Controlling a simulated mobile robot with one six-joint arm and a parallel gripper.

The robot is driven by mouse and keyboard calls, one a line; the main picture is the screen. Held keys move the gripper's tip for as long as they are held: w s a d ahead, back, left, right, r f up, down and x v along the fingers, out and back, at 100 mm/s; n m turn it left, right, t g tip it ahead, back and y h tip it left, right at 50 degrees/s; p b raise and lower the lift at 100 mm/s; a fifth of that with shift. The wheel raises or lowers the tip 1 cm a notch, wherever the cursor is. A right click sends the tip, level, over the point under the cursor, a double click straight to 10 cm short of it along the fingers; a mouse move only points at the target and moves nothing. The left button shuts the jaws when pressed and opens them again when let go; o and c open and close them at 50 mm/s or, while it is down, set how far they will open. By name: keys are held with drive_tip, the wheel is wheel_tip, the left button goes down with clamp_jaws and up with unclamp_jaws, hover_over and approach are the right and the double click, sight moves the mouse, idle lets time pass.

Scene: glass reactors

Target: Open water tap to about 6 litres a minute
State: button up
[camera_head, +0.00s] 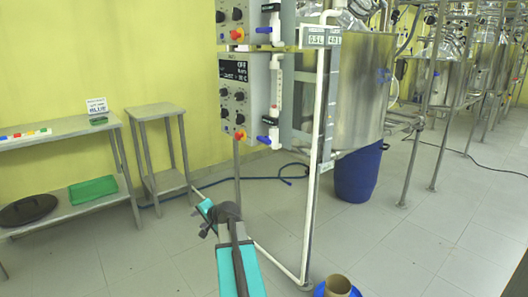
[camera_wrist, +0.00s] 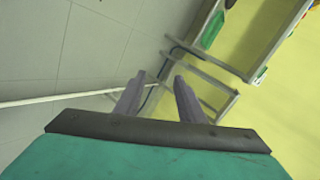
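Two blue-handled taps sit on white fittings in the head view. The lower blue handle (camera_head: 264,139) is below a clear vertical flow tube (camera_head: 277,90), beside the lower control box. The upper blue handle (camera_head: 264,30) is beside the upper box. I cannot tell from the frames which is the water tap or read any flow. My gripper (camera_wrist: 157,78) shows in the wrist view with two grey fingers apart and nothing between them. In the head view my arm's end is low, left of and well below the taps, pointing away towards the small table. The fingers are unclear there.
A grey small table (camera_head: 155,112) and a shelf bench (camera_head: 65,136) stand left. A white vertical pipe (camera_head: 318,120) runs in front of the steel vessel (camera_head: 352,85). A blue drum (camera_head: 358,175) stands behind. A blue hose lies on the floor. A blue container (camera_head: 322,290) is near front.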

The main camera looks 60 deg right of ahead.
drive_tip(key=s+d+r+m+t+h+b, duration=0.1)
drive_tip(key=s+d+r+m+h+b, duration=0.15)
drive_tip(key=d+r, duration=0.35)
drive_tip(key=m+t+h+b, duration=0.2)
drive_tip(key=m+h+b, duration=0.45)
drive_tip(key=b, duration=0.25)
approach(264, 140)
drive_tip(key=shift+s+a+f+n, duration=0.15)
drive_tip(key=shift+s+a+f, duration=0.1)
drive_tip(key=shift+s, duration=0.2)
drive_tip(key=shift+s+a+f+n, duration=0.1)
drive_tip(key=shift+s+a+n, duration=0.1)
drive_tip(key=shift+s, duration=0.25)
drive_tip(key=shift+b+x, duration=2.4)
drive_tip(key=shift+x, duration=4.5)
clamp_jaws()
